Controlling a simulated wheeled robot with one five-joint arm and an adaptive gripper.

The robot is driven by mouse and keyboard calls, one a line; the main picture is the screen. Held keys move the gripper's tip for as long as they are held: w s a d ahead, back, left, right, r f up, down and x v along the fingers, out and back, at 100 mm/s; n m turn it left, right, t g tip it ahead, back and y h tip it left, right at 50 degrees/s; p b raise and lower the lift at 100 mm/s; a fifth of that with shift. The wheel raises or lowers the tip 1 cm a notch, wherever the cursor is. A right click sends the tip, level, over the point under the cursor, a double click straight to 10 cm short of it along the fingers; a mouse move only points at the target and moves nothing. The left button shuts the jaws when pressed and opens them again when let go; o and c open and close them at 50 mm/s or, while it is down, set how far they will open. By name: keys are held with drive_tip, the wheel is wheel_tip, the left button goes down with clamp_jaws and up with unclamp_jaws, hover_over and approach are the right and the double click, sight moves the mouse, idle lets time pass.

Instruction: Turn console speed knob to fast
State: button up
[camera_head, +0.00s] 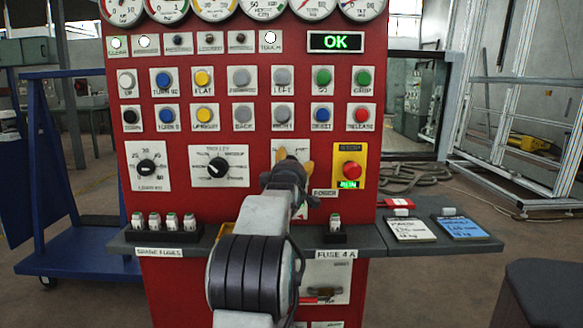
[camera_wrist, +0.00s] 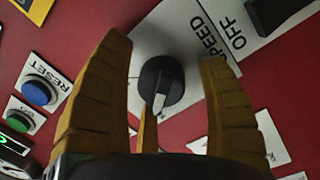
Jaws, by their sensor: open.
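The speed knob (camera_wrist: 158,72) is a round black knob with a white pointer mark, on a white plate (camera_wrist: 188,32) marked SPEED. In the wrist view its pointer points down, toward the gripper's base. My gripper (camera_wrist: 165,55) is open, with ochre fingers on either side of the knob; a gap shows beside it, and I cannot tell if anything touches. In the head view my gripper (camera_head: 294,160) is in front of a white plate (camera_head: 291,144) on the red console (camera_head: 262,120), and hides the knob. The fast marking is not readable.
A yellow stop panel with a red button (camera_head: 350,166) sits just right of my gripper. Another black knob (camera_head: 218,167) is to the left. Rows of coloured buttons are above. A grey shelf (camera_head: 345,257) with small fuses juts out below.

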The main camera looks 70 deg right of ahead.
drive_tip(key=shift+f, duration=0.1)
drive_tip(key=c, duration=1.2)
